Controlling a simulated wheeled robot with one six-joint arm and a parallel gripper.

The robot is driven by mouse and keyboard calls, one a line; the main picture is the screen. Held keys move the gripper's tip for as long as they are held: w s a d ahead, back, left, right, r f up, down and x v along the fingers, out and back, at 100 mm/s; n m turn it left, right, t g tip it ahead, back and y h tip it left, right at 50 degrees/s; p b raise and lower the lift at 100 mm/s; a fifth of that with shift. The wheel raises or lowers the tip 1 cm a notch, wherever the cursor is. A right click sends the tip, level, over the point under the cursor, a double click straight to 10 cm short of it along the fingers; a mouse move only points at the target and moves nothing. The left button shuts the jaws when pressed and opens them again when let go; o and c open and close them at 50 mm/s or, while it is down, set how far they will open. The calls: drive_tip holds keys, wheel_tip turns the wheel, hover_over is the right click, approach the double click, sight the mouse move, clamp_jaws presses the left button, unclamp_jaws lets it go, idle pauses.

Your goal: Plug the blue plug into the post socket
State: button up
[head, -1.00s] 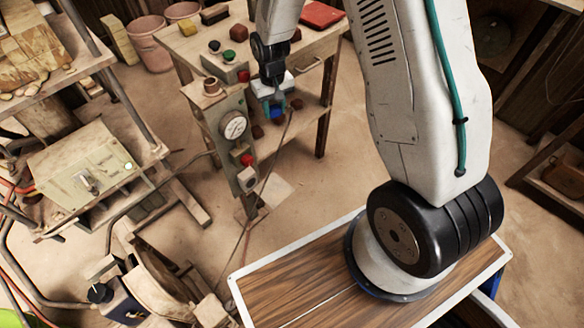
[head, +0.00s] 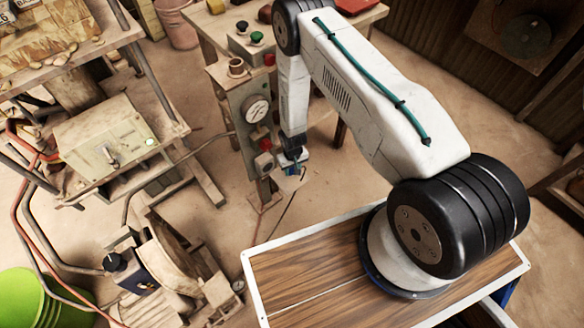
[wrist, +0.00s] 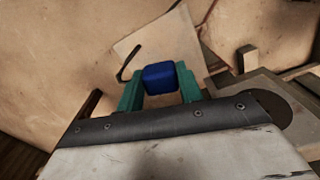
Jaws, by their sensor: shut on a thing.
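The blue plug (wrist: 160,77) is between the teal fingers of my gripper (wrist: 159,86) in the wrist view, and the fingers are shut on it. In the head view my gripper (head: 293,162) is low, just right of the grey post (head: 236,97). The plug is small and mostly hidden by the gripper there. A small pale box (head: 265,164) on the lower part of the post, below the red button (head: 258,134), appears to be the socket. Its opening cannot be made out. The plug looks apart from it.
The post carries a round gauge (head: 257,109). A wooden table (head: 215,43) with buttons stands behind it. A shelf with a control box (head: 105,143) is at left, and a wheel-like machine (head: 165,255) at lower left. A thin dark cord (head: 282,218) trails below the gripper.

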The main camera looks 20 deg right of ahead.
drive_tip(key=shift+w+f, duration=0.1)
drive_tip(key=shift+w, duration=0.15)
drive_tip(key=shift+f, duration=2.35)
drive_tip(key=o, duration=1.1)
drive_tip(key=shift+c, duration=0.2)
drive_tip(key=shift+r, duration=0.1)
drive_tip(key=shift+s+d+r, duration=0.1)
drive_tip(key=shift+s+r, duration=1.3)
drive_tip(key=shift+s, duration=0.05)
drive_tip(key=s+r, duration=0.4)
drive_tip(key=s, duration=0.1)
drive_tip(key=shift+d, duration=0.15)
drive_tip(key=shift+s, duration=0.15)
